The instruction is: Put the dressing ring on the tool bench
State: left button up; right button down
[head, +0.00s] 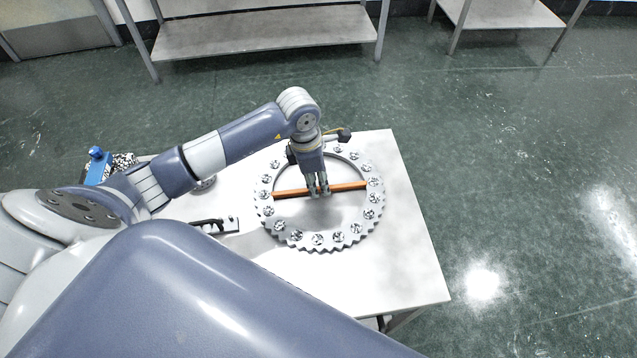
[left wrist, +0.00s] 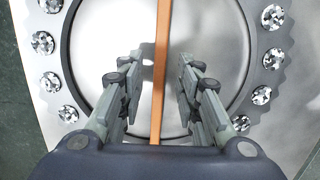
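The dressing ring (head: 352,232) is a flat grey ring with a toothed outer edge and several round sparkling studs. It lies on a white-topped table, and an orange bar (head: 348,186) spans its middle. My left gripper (head: 320,191) points down over the bar. In the left wrist view the fingers (left wrist: 160,75) stand apart, one each side of the bar (left wrist: 162,40), with gaps on both sides. The ring (left wrist: 238,108) curves around them. Whether the fingertips reach below the bar is unclear. My right gripper is not in view.
The white table (head: 411,268) has bare room right of the ring. A dark-handled item (head: 209,224) lies left of the ring, and a blue object (head: 97,156) is farther left. Grey metal benches (head: 260,35) stand at the back across open green floor (head: 520,170).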

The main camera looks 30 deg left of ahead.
pick_arm(q)
notch_tip(320, 180, up, 10)
jog(key=s+a+b, duration=0.1)
dwell(0.7)
